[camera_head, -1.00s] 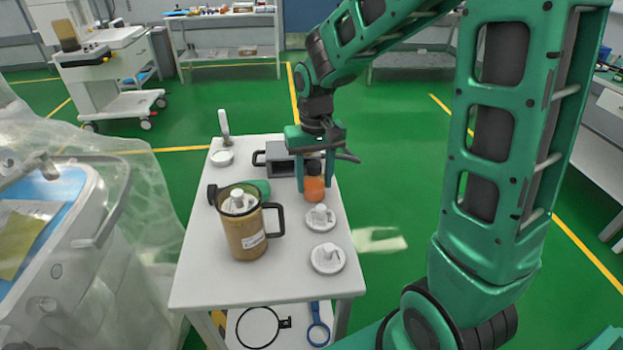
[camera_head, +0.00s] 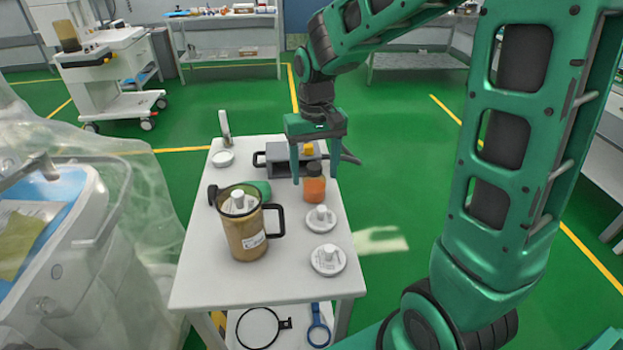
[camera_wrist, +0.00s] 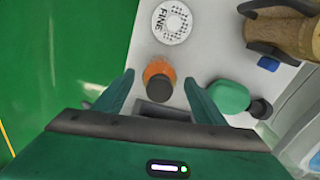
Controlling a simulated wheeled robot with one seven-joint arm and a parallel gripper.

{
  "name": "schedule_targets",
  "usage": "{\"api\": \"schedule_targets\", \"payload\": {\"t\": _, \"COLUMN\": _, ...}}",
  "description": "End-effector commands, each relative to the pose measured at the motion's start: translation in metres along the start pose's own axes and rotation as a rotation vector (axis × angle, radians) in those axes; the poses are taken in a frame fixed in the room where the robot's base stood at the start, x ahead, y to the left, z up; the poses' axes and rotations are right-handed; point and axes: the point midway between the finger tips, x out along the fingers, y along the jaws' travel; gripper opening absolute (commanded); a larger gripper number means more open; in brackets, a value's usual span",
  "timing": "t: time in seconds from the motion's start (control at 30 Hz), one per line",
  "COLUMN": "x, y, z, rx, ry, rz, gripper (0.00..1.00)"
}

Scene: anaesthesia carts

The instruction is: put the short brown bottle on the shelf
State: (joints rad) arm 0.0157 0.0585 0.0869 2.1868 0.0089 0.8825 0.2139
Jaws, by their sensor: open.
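The short brown bottle (camera_head: 314,189), orange-brown with a dark cap, stands upright on the white table top (camera_head: 200,275) near its right edge. In the wrist view the bottle (camera_wrist: 158,70) lies between the fingertips. My gripper (camera_head: 317,181) points down over the bottle with its fingers spread, one on each side. The gripper (camera_wrist: 159,80) is open, with a visible gap to each side of the bottle in the wrist view. A lower shelf (camera_head: 268,312) shows under the table top at the front.
A tan mug (camera_head: 247,240) with a black handle stands left of the bottle. Two white discs (camera_head: 321,219) (camera_head: 328,260) lie nearer the front. A grey box (camera_head: 283,162) is behind the bottle; a green item (camera_head: 262,187) lies left. Rings (camera_head: 318,332) lie on the lower shelf.

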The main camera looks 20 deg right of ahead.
Motion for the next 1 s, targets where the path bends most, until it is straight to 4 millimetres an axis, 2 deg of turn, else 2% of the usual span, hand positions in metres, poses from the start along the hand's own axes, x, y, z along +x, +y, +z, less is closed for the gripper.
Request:
{"api": "schedule_targets", "payload": {"t": 0.03, "x": -0.012, "y": 0.000, "z": -0.001, "rx": 0.000, "ry": 0.006, "rz": -0.001, "gripper": 0.64}}
{"api": "schedule_targets", "payload": {"t": 0.2, "x": -0.046, "y": 0.000, "z": -0.001, "rx": 0.000, "ry": 0.004, "rz": -0.001, "gripper": 0.64}}
{"api": "schedule_targets", "payload": {"t": 0.4, "x": -0.076, "y": 0.000, "z": -0.001, "rx": 0.001, "ry": 0.003, "rz": -0.001, "gripper": 0.64}}
{"api": "schedule_targets", "payload": {"t": 0.6, "x": -0.089, "y": 0.000, "z": 0.000, "rx": 0.001, "ry": 0.000, "rz": 0.000, "gripper": 0.64}}
{"api": "schedule_targets", "payload": {"t": 0.77, "x": -0.090, "y": 0.002, "z": 0.001, "rx": 0.003, "ry": 0.000, "rz": 0.001, "gripper": 0.64}}
{"api": "schedule_targets", "payload": {"t": 0.87, "x": -0.090, "y": 0.016, "z": 0.010, "rx": 0.025, "ry": 0.002, "rz": 0.006, "gripper": 0.64}}
{"api": "schedule_targets", "payload": {"t": 0.97, "x": -0.088, "y": 0.049, "z": 0.034, "rx": 0.082, "ry": 0.005, "rz": 0.016, "gripper": 0.64}}
{"api": "schedule_targets", "payload": {"t": 1.0, "x": -0.087, "y": 0.065, "z": 0.048, "rx": 0.112, "ry": 0.006, "rz": 0.020, "gripper": 0.64}}
